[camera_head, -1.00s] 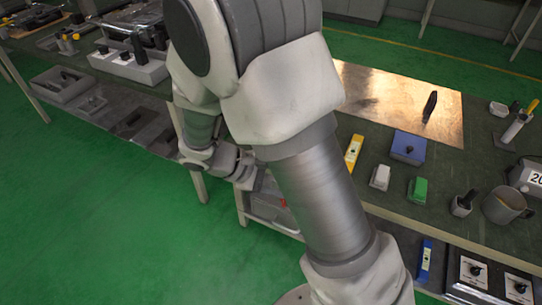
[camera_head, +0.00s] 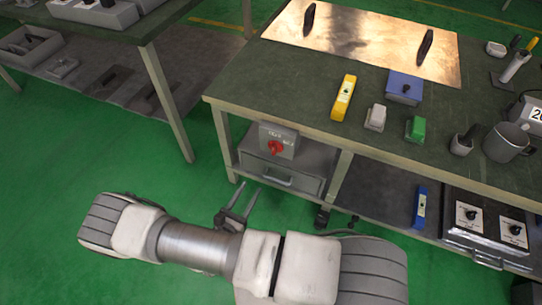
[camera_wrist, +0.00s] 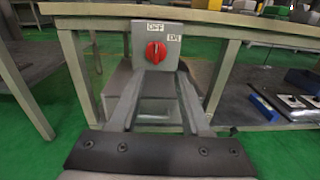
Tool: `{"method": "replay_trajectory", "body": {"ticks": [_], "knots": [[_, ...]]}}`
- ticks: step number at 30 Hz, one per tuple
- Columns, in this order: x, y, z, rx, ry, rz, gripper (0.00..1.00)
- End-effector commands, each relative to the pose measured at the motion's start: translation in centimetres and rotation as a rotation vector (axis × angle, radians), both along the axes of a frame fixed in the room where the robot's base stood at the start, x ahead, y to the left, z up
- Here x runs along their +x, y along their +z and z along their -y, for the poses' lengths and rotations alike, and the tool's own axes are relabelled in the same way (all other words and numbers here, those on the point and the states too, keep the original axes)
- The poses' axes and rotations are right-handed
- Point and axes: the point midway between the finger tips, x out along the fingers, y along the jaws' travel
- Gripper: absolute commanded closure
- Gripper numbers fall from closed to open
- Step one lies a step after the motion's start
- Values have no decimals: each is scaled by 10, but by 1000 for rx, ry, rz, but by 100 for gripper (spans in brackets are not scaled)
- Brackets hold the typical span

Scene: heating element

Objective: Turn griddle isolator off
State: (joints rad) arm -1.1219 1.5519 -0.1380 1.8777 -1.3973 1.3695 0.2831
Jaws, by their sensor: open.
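The isolator is a grey box (camera_head: 290,135) with a red rotary knob (camera_head: 275,148), mounted under the front edge of the bench. In the wrist view, the box (camera_wrist: 174,56) faces me with the red knob (camera_wrist: 156,53) near its middle. One label sits above the knob and another to its right; they seem to read OFF and ON. The knob's grip looks roughly upright, but its exact setting is unclear. My gripper (camera_head: 244,189) is open and empty, low in front of the box and apart from the knob. Its fingers (camera_wrist: 158,82) point toward the box, below the knob.
A metal griddle plate (camera_head: 375,40) with two dark handles lies on the bench (camera_head: 290,78). A grey drawer unit (camera_head: 262,172) stands below the isolator. A bench leg (camera_head: 338,180) is to its right. The green floor (camera_head: 90,150) before the bench is open.

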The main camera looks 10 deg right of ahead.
Motion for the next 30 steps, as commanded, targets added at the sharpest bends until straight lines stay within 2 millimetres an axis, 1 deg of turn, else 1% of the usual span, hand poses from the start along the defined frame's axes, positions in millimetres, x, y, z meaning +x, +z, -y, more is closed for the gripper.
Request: {"method": "replay_trajectory", "body": {"ticks": [1, 3, 5, 8, 11, 24, 30], "knots": [[-1, -8, 0, -14, 21, -4, 52], [-1, -12, -1, -23, 39, -7, 52], [1, -14, 1, -28, 45, -8, 52], [9, -14, 7, -29, 46, -8, 52], [22, -14, 17, -29, 43, -8, 52], [99, -15, 74, -28, 41, -8, 52], [126, -15, 92, -26, 42, -8, 52]]}}
